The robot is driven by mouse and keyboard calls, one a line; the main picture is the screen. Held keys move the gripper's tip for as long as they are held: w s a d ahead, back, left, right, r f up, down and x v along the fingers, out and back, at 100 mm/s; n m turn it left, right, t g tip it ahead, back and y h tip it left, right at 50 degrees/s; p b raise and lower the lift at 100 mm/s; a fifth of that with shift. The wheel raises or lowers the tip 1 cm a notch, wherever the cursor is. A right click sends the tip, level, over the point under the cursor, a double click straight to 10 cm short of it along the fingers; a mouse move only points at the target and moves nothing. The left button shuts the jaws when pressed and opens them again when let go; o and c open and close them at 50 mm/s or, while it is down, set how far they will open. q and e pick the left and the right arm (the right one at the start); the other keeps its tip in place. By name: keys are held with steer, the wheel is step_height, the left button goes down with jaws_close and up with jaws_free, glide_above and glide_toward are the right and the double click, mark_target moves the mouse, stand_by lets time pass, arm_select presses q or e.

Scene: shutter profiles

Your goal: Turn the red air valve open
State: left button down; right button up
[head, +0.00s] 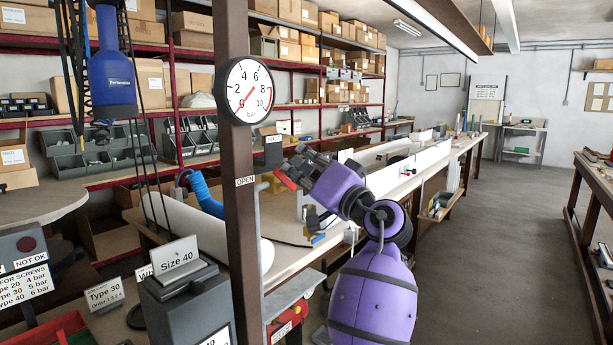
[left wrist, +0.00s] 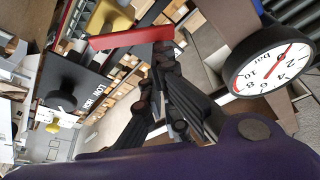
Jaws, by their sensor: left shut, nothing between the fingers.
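The air valve has a red lever handle (head: 286,180) and a yellow body (head: 268,182), beside the brown post. In the left wrist view the red handle (left wrist: 130,38) lies nearly level across the upper middle, with the yellow body (left wrist: 112,18) behind it. My left gripper (head: 296,168), on the purple arm, is shut and empty at the handle, partly covering it. In the left wrist view its dark fingers (left wrist: 165,75) are close to the handle's right end; I cannot tell whether they touch. An OPEN label (head: 245,181) is on the post. My right gripper is not in view.
A round pressure gauge (head: 248,90) is mounted on the brown post (head: 237,210), close to my left arm. The Size 40 box (head: 185,300) stands lower left. The long bench (head: 285,225) lies behind.

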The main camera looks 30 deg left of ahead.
mark_target(278, 169)
arm_select(q)
steer(key=shift+s+a+f+n+g+y+b, duration=0.15)
steer(key=shift+s+f+n+g+b, duration=0.35)
steer(key=shift+n+b, duration=1.05)
steer(key=shift+s+d+f+n+g+y+b, duration=0.1)
steer(key=shift+s+f+n+g+y+b, duration=0.2)
steer(key=shift+s+n+g+b, duration=0.85)
steer(key=shift+s+a+f+n+g+y+b, duration=0.15)
steer(key=shift+f+n+b, duration=0.25)
steer(key=shift+n+b, duration=1.55)
steer(key=shift+w+m+b, duration=0.1)
steer(key=shift+m+b, duration=0.45)
steer(key=shift+b, duration=0.05)
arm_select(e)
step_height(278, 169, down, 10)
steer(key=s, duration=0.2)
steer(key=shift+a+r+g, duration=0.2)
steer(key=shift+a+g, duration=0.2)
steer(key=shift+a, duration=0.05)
arm_select(q)
steer(key=shift+r, duration=0.1)
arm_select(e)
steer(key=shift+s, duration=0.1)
